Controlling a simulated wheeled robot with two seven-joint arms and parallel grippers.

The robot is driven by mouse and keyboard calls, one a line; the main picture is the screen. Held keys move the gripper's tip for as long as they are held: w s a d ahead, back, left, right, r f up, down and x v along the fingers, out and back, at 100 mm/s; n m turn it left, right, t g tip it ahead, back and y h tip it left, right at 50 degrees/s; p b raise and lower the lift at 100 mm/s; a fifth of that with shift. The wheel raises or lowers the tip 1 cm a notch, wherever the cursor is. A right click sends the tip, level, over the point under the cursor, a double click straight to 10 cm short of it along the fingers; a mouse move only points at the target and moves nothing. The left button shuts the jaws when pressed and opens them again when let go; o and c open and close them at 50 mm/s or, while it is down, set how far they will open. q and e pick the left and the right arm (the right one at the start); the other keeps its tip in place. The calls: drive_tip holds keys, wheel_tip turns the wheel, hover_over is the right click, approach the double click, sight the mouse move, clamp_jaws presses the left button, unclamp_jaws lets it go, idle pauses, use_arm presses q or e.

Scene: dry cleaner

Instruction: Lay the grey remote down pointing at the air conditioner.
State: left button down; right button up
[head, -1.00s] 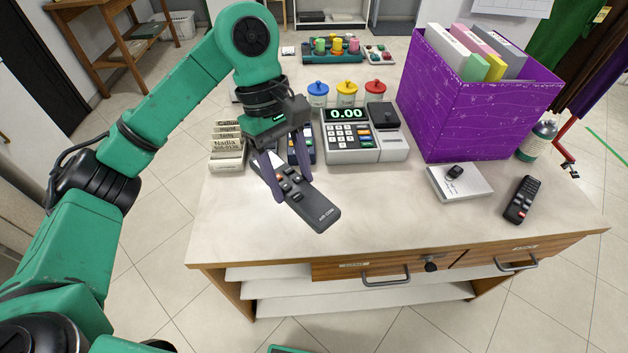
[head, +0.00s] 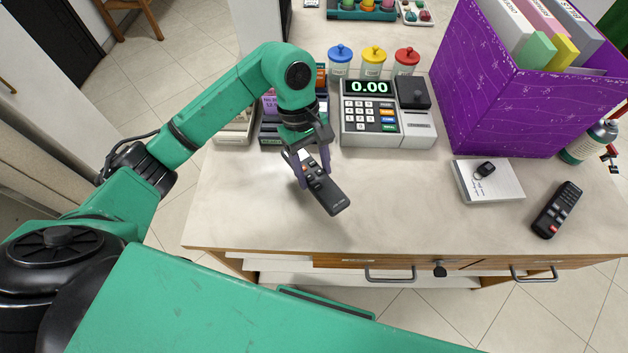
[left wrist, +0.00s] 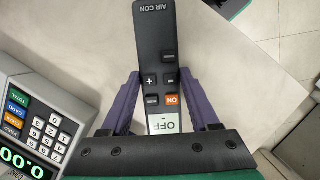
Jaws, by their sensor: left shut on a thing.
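The grey remote (head: 325,186) is in my left gripper (head: 312,168), over the counter just in front of the cash register. Its labelled end points toward the counter's front edge, slightly right. In the left wrist view the remote (left wrist: 154,50) lies between the two purple fingers (left wrist: 158,100), with "AIR CON" at its far end and an orange ON button near the fingers. I cannot tell whether it touches the counter. No air conditioner shows in these frames. My right gripper is not in view.
A black remote (head: 557,210) lies at the counter's right. A notepad (head: 490,190) with a key fob, a purple box of folders (head: 520,112) and the cash register (head: 378,122) stand around. The counter (head: 400,215) is clear at front centre.

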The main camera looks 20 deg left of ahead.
sight(314, 184)
use_arm(q)
wheel_tip(314, 184, down, 5)
drive_tip(key=shift+s+f+p, duration=0.1)
drive_tip(key=shift+f+p, duration=0.05)
drive_tip(key=shift+p, duration=0.2)
drive_tip(key=shift+f, duration=0.45)
drive_tip(key=shift+c, duration=0.6)
unclamp_jaws()
drive_tip(key=shift+r, duration=0.2)
drive_tip(key=b+v, duration=0.2)
drive_tip(key=v, duration=0.9)
drive_tip(key=shift+b, duration=0.35)
drive_tip(key=shift+a+r, duration=0.15)
drive_tip(key=shift+r, duration=0.3)
